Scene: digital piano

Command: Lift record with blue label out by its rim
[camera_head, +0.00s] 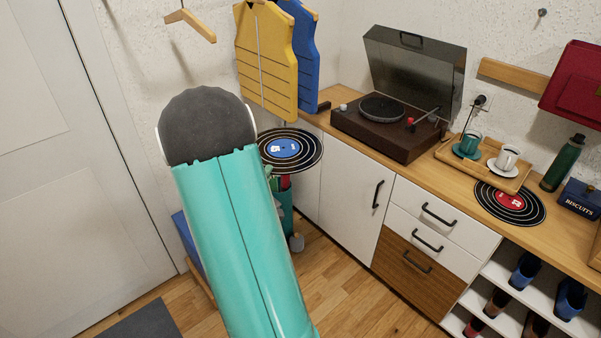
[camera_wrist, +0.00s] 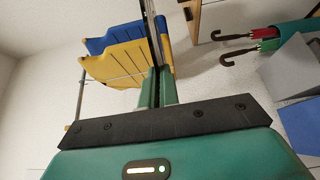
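The record with the blue label (camera_head: 287,149) is in the air, roughly level, just right of my arm in the head view. In the wrist view it shows edge-on as a thin dark line (camera_wrist: 151,30) running between my fingers. My gripper (camera_wrist: 159,75) is shut on its rim, one green finger on each face. In the head view my arm hides most of the gripper and the record's left edge.
A turntable (camera_head: 389,128) with raised lid and no record on it stands on the sideboard (camera_head: 443,187). A tray (camera_head: 510,178) with two cups and a red-label record (camera_head: 489,206) lie to the right. Yellow (camera_head: 262,60) and blue vests hang behind; umbrellas (camera_wrist: 240,50) stand below.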

